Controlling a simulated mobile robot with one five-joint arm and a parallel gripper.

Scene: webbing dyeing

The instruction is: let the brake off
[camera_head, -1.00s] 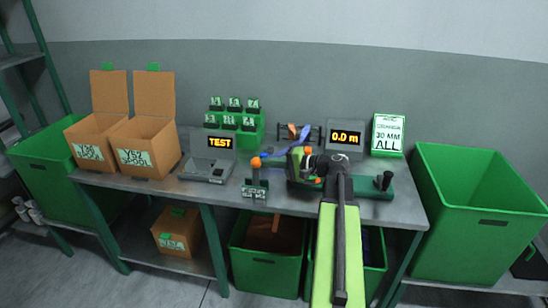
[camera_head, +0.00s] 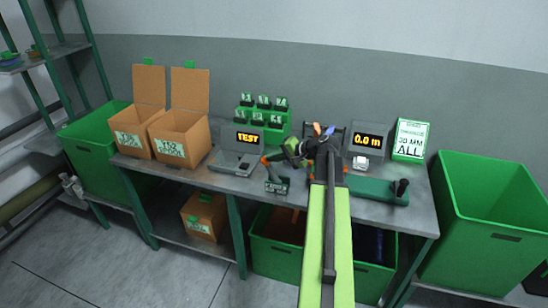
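A small stand with a dark label plate (camera_head: 277,186), its print too small to read, sits at the bench's front edge. In the earlier frame a lever with an orange knob stands upright on it. Now an orange patch (camera_head: 265,161) shows there at the end of my gripper (camera_head: 270,159), and most of the lever is hidden. My gripper reaches left from my arm, at about the knob's height. I cannot tell whether its fingers touch the knob or are closed on it. The bench device behind my arm, with a green base (camera_head: 372,190) and a black knob (camera_head: 401,186), is partly covered.
A grey unit reading TEST (camera_head: 246,139) stands left of the lever. A display reading 0.0 m (camera_head: 369,142) and a 30 MM ALL sign (camera_head: 409,140) stand behind. Open cardboard boxes (camera_head: 181,136) are at left. A large green bin (camera_head: 490,215) stands right of the bench (camera_head: 345,212).

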